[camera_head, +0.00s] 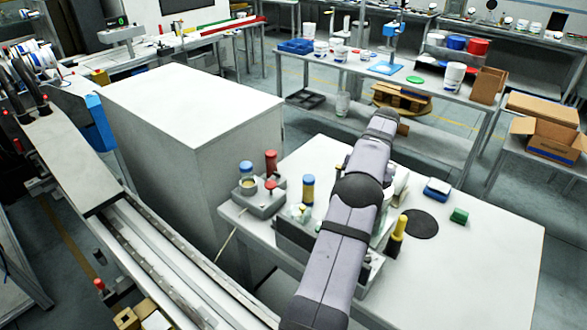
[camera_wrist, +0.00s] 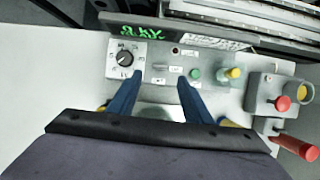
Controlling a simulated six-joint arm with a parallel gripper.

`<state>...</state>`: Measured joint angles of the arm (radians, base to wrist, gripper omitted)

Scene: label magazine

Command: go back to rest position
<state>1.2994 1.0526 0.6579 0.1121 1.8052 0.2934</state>
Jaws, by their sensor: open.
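My gripper (camera_wrist: 158,82) shows in the wrist view as two blue fingers spread apart, with nothing between them. The fingers point at a grey control panel (camera_wrist: 160,55) with a black knob (camera_wrist: 124,58), a green button (camera_wrist: 195,74) and green display characters (camera_wrist: 141,30). I cannot tell how far the fingertips are from the panel. In the head view my arm reaches over the white table (camera_head: 490,262) and hides part of the grey machine (camera_head: 296,240) on it. The gripper cannot be made out there.
A grey box with a red button (camera_wrist: 283,103) and a red handle (camera_wrist: 298,147) stands right of the panel. A black disc (camera_head: 420,224), a green block (camera_head: 459,215) and a blue-and-white item (camera_head: 437,189) lie on the table. The table's front right is clear.

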